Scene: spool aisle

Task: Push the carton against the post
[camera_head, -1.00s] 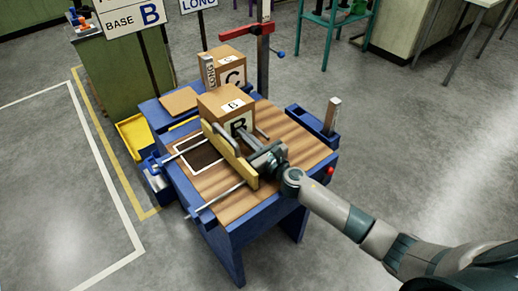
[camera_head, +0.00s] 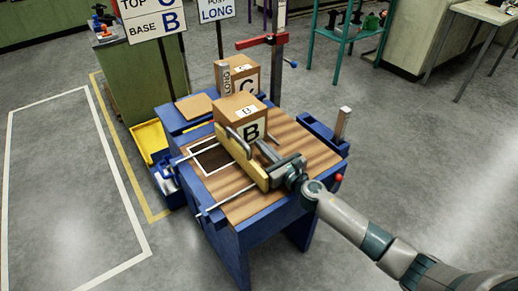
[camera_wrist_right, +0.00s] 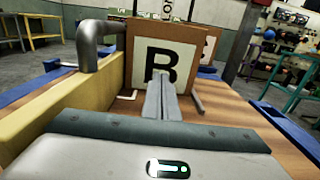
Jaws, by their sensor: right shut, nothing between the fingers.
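The carton marked B (camera_head: 238,108) is a brown box standing upright on the wooden table top (camera_head: 302,145). It also shows in the right wrist view (camera_wrist_right: 138,55), with its B label facing me. My right gripper (camera_head: 262,146) is shut and empty in front of the carton. In the right wrist view its fingertips (camera_wrist_right: 159,78) overlap the label; I cannot tell whether they touch it. A post marked LONG (camera_head: 224,77) stands behind the carton, beside another carton marked C (camera_head: 247,84). Carton B hides the post's foot. My left gripper is out of view.
A yellow board (camera_head: 246,162) with a grey metal handle (camera_wrist_right: 90,48) stands close left of my right gripper. A red clamp arm (camera_head: 262,42) on a column stands behind. The table's right side is fairly clear.

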